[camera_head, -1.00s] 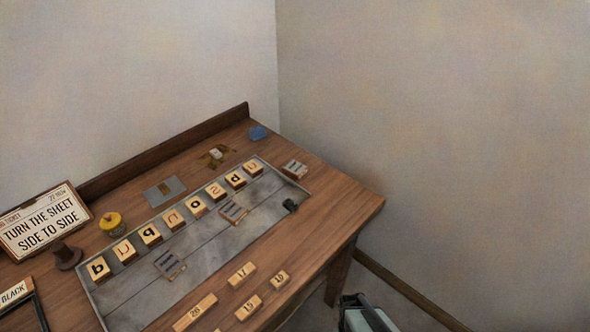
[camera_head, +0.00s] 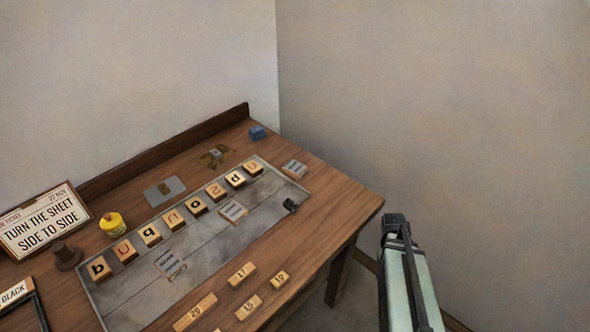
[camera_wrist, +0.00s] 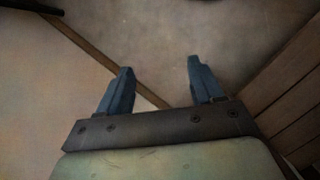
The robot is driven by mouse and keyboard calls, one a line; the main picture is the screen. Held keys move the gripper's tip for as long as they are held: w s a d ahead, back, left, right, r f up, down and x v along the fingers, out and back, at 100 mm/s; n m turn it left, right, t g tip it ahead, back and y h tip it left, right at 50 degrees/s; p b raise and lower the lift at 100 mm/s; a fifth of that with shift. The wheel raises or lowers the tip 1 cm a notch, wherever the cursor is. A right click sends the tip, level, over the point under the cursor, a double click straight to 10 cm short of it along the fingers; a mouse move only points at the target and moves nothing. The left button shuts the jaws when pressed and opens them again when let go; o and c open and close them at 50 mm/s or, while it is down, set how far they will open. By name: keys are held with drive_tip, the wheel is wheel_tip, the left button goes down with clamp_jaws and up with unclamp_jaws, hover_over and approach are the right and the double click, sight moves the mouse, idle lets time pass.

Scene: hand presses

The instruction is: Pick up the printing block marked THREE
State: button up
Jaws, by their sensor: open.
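No block legibly reads THREE. A row of wooden blocks with mirrored dark characters runs along the grey metal bed (camera_head: 195,245), from a near-left block (camera_head: 101,268) to a far-right block (camera_head: 253,167). Smaller number blocks lie on the wood in front, among them a "15" block (camera_head: 248,307), a "17" block (camera_head: 242,274) and a "19" block (camera_head: 279,280). My gripper (camera_head: 396,220) is right of the table, in the air, away from every block. In the wrist view my gripper (camera_wrist: 159,68) has its two blue fingers apart with nothing between them.
The wooden table (camera_head: 335,205) has a raised back edge. Lettered plates, one of them mid-bed (camera_head: 233,211), lie flat. A yellow pot (camera_head: 112,224), brown stand (camera_head: 67,257), blue object (camera_head: 257,132) and sign (camera_head: 43,221) stand behind or left. Walls close the back and right.

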drive_tip(key=w+d+r+n+t, duration=0.1)
drive_tip(key=w+d+r+t, duration=0.1)
drive_tip(key=w+r, duration=0.7)
drive_tip(key=w+d+r+n+t, duration=0.1)
drive_tip(key=w+r+t, duration=0.1)
drive_tip(key=w+r, duration=0.65)
drive_tip(key=w+a+r+n+t+y, duration=0.1)
drive_tip(key=w+a+r, duration=0.25)
drive_tip(key=w, duration=0.25)
drive_tip(key=w+a+r+n, duration=0.2)
drive_tip(key=w+a, duration=0.3)
drive_tip(key=w, duration=0.1)
wheel_tip(320, 180, up, 13)
drive_tip(key=n, duration=0.5)
hover_over(295, 167)
drive_tip(key=shift+g+y, duration=0.3)
drive_tip(key=f, duration=0.7)
drive_tip(key=shift+w+a+f, duration=0.15)
drive_tip(key=shift+w+f, duration=0.15)
drive_tip(key=shift+w, duration=0.05)
drive_tip(key=shift+s+f, duration=0.15)
drive_tip(key=shift+f, duration=1.15)
drive_tip(key=shift+s+f, duration=0.1)
drive_tip(key=shift+f, duration=1.2)
